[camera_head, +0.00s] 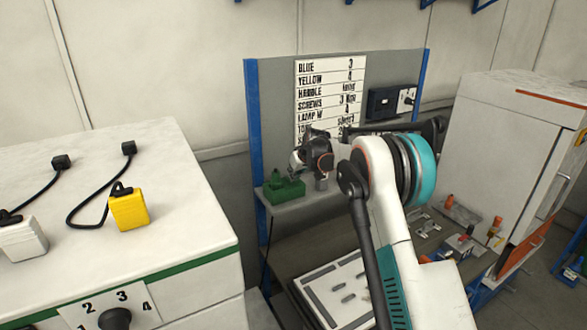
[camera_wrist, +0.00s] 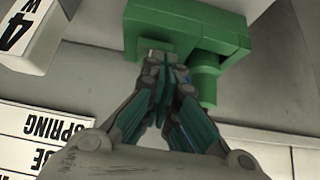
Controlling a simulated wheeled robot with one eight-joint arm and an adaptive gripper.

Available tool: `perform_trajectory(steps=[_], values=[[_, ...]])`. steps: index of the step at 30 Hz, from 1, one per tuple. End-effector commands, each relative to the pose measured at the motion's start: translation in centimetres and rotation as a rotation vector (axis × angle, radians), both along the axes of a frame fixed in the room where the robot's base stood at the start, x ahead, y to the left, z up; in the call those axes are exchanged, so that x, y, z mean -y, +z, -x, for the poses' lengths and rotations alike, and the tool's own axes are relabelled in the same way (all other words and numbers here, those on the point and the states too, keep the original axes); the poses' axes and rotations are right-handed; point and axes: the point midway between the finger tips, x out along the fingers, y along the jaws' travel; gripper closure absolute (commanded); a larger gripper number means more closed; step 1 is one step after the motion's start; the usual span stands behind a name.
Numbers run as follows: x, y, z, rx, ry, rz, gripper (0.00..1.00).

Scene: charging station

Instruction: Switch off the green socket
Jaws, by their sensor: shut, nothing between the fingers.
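The green socket (camera_head: 285,190) is a green box on the grey shelf in front of the back panel. In the wrist view the green socket (camera_wrist: 215,37) fills the top middle, with a round green part (camera_wrist: 205,86) sticking out at its right and a small green block (camera_wrist: 155,46) at its left. My gripper (camera_head: 296,166) is right at the socket's top in the head view. In the wrist view my gripper (camera_wrist: 165,65) has its fingers together and empty, with the tips at the small green block and partly over it. I cannot tell whether they touch.
A board of labels (camera_head: 328,95) hangs on the panel behind the socket, with a dark switch box (camera_head: 383,101) to its right. A yellow plug block (camera_head: 129,210) lies on the white cabinet (camera_head: 190,218) at left. Another white cabinet (camera_head: 505,150) stands at right.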

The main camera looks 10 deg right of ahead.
Motion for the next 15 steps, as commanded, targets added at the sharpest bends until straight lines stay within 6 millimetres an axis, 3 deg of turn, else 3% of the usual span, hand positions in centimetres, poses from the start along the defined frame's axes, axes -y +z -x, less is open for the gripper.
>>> perform_trajectory(steps=[15], values=[[0.13, -1.03, 0.29, 0.042, 0.0, -0.014, 1.0]])
